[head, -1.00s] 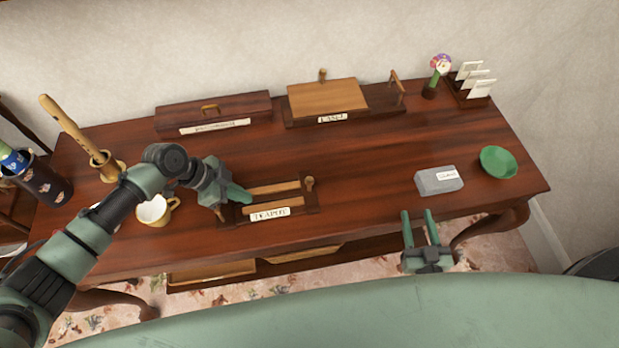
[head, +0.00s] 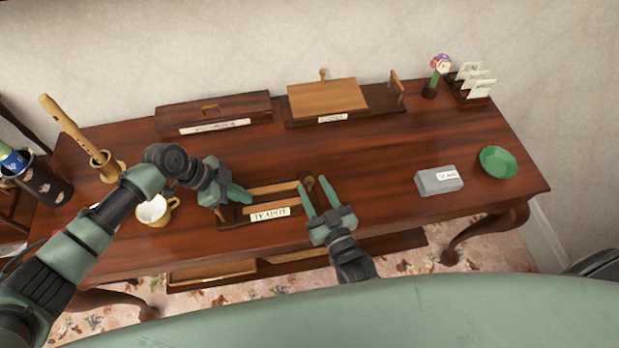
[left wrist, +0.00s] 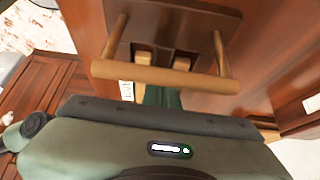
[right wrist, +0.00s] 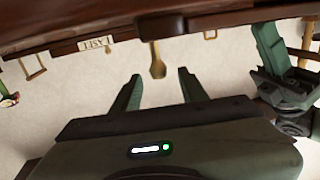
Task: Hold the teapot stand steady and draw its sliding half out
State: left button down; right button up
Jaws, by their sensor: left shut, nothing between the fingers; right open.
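The teapot stand (head: 288,198) lies near the table's front edge: a dark base with pale wooden slats and a white label (head: 270,214) reading roughly TEAPOT. A short wooden knob (head: 309,183) rises at its right end. In the left wrist view, a wooden bar handle (left wrist: 165,76) spans the stand's near end. My left gripper (head: 246,195) is shut at the stand's left end, its fingertips partly hidden by the bar. My right gripper (head: 315,185) is open at the right end. In the right wrist view, the knob (right wrist: 157,62) lines up between its fingertips, slightly beyond them.
A cup (head: 152,211) and a flute holder (head: 108,168) are left of the stand. Behind are a long dark box (head: 215,107) and another stand with a wooden board (head: 327,97). The table's middle is clear.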

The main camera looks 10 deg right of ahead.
aim_at(312, 183)
jog(key=shift+x, duration=1.65)
grip_shut()
jog(key=shift+d, duration=0.1)
